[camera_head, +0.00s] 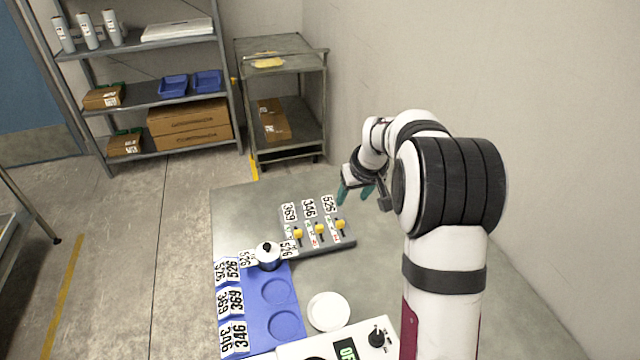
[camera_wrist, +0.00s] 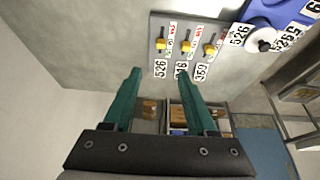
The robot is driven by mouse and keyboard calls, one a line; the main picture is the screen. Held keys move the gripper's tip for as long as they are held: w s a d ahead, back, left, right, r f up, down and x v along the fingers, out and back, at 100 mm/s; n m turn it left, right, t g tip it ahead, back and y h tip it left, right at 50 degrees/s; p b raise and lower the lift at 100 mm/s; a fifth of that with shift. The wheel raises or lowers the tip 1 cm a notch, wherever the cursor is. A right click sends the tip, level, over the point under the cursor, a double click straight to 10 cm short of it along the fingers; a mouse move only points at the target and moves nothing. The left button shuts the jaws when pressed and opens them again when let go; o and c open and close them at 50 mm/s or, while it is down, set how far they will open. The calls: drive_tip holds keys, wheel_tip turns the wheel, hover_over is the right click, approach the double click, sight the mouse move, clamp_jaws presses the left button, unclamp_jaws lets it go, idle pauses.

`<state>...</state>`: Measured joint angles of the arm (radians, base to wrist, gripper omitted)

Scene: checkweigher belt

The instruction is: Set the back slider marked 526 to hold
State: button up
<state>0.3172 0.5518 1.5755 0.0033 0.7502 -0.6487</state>
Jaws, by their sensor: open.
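A grey slider panel (camera_head: 322,247) lies on the table with three yellow knobs and plates 369, 346 and 526, left to right in the head view. The 526 slider's yellow knob (camera_head: 341,223) is the rightmost there and the leftmost in the wrist view (camera_wrist: 160,44). It sits about midway along its track; the small position labels beside it are too small to read. My gripper (camera_head: 355,192) is open and empty, above the table beyond the 526 plate (camera_head: 329,204). In the wrist view its teal fingers (camera_wrist: 161,72) point toward the panel, apart from the knob.
The 346 knob (camera_head: 320,229) and 369 knob (camera_head: 298,234) stand close beside. A blue tray (camera_head: 293,313) with number plates holds a black-and-white round object (camera_head: 267,255). A white disc (camera_head: 327,311) and a white unit with a display (camera_head: 345,350) are nearer. A wall stands right.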

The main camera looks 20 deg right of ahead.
sight(340, 222)
drive_tip(key=x, duration=1.5)
drive_tip(key=shift+a+f, duration=0.1)
drive_tip(key=shift+f, duration=0.1)
clamp_jaws()
idle(0.5)
